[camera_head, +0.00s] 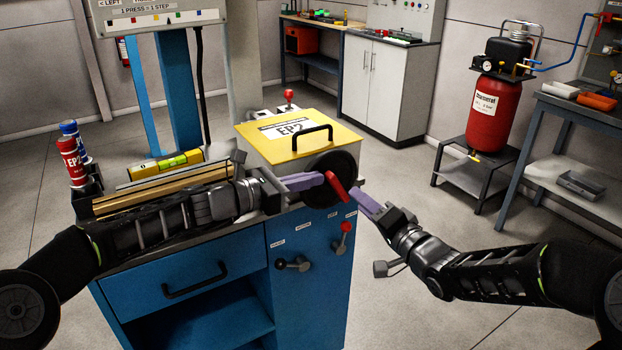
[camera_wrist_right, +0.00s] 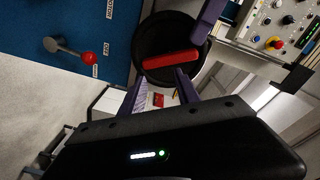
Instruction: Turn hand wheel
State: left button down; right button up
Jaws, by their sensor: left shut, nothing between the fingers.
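The hand wheel (camera_head: 347,163) is a black disc with a red bar (camera_head: 336,186) across its front, at the right end of the blue cabinet. In the right wrist view the wheel (camera_wrist_right: 150,35) faces me, with its red bar (camera_wrist_right: 168,64) slightly tilted. My left gripper (camera_head: 320,181) is shut and empty, its purple fingers beside the red bar at the wheel's left; whether they touch it is unclear. A purple finger also shows at the wheel's edge in the wrist view. My right gripper (camera_head: 362,197) is open and empty, just right of the wheel; its fingertips (camera_wrist_right: 158,80) point towards the bar.
The blue cabinet (camera_head: 310,265) carries a red-knobbed lever (camera_head: 346,227) and a black-knobbed lever (camera_head: 281,264) below the wheel. A yellow-topped box (camera_head: 262,145) stands behind it. Spray cans (camera_head: 72,160) and a spirit level (camera_head: 168,165) are at left.

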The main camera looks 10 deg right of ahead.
jog(key=shift+s+d, duration=0.35)
jog(key=shift+d, duration=0.05)
jog(key=s+a+f+g, duration=0.2)
jog(key=s+a+f, duration=0.15)
jog(key=f, duration=0.65)
jog(key=s+a+f+m+g, duration=0.1)
jog(key=s+a+f+g, duration=0.3)
jog(key=f, duration=0.6)
jog(key=s+a+f+g, duration=0.1)
jog(key=a+f, duration=0.4)
jog(key=f, duration=0.4)
jog(key=s+a+f+n+g, duration=0.1)
jog(key=s+f+n+g, duration=0.1)
jog(key=s+f, duration=0.3)
jog(key=s+a+f+n+g+h, duration=0.1)
jog(key=s+f+n+g, duration=0.2)
jog(key=s, duration=0.8)
jog(key=s+a+f+n+g, duration=0.1)
jog(key=s+f+n+g, duration=0.1)
jog(key=s+f+g, duration=0.2)
jog(key=s+f, duration=0.3)
jog(key=s, duration=0.2)
jog(key=shift+a+f+n+h, duration=0.25)
jog(key=shift+f+n+h, duration=0.05)
jog(key=shift+f, duration=0.05)
